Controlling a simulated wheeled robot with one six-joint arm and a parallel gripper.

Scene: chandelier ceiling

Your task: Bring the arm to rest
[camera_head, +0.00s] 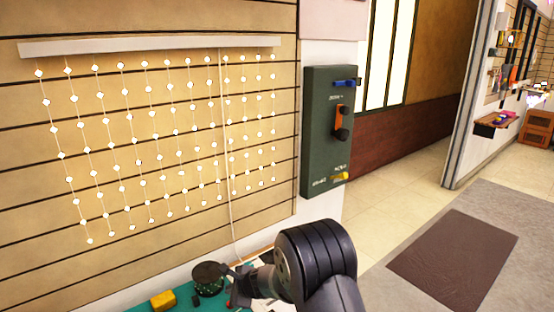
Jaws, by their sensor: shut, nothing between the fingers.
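My arm (318,262) reaches in from the bottom of the head view, its thick black ribbed joint in front of the wall's lower edge. My gripper (230,276) points left from it, low over a green work surface (182,298). It is shut with nothing held. A round dark disc (208,271) shows right by the fingertips; I cannot tell whether they touch. The joint hides part of the work surface.
A dark green switch box (316,150) with an orange and black lever (341,122) hangs on the wall above the arm. Left of it hangs a lit string-light curtain (150,47). A yellow block (163,300) lies on the surface. Open floor with a brown mat (455,258) is at right.

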